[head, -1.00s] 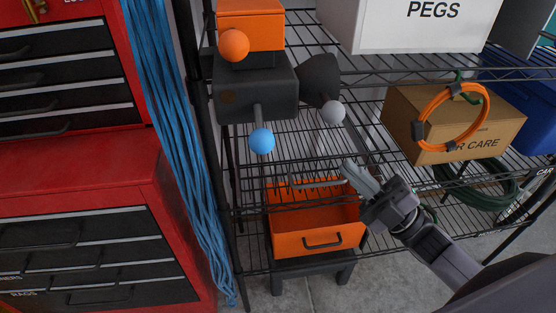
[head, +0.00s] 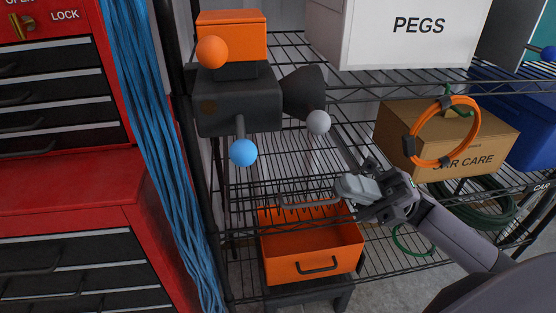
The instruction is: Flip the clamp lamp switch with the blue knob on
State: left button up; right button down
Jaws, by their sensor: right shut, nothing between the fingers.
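The clamp lamp is a dark grey box (head: 225,105) with a cone-shaped shade (head: 304,90) on its right side, at the wire shelf's left post. The blue knob (head: 243,152) sits at the end of a short grey lever that points down from the box. An orange knob (head: 211,52) is above it and a grey knob (head: 318,122) is to its right. My right gripper (head: 345,187) is shut and empty, to the right of and a little below the blue knob, clear of it. My left gripper is not in view.
An orange open bin (head: 312,262) is below the lamp. A cardboard CAR CARE box (head: 455,130) with an orange cable (head: 412,145) stands right of my gripper. Blue ropes (head: 160,150) and a red tool cabinet (head: 70,190) are at left. A white PEGS box (head: 400,45) is above.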

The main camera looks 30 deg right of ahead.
jog(key=p, duration=0.4)
send_near(256, 155)
jog(key=w+x, duration=0.1)
jog(key=x, duration=0.4)
jog(key=shift+a+r, duration=0.15)
jog(key=shift+a, duration=0.5)
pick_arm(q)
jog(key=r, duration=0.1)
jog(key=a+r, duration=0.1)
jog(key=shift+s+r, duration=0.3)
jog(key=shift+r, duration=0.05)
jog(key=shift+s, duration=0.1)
pick_arm(e)
jog(key=shift+w, duration=0.1)
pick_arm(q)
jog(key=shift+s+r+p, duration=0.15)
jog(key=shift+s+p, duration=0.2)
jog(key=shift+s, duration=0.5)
pick_arm(e)
jog(key=shift+s+m+t, duration=0.2)
jog(key=shift+m+t, duration=0.2)
jog(key=shift+m, duration=0.2)
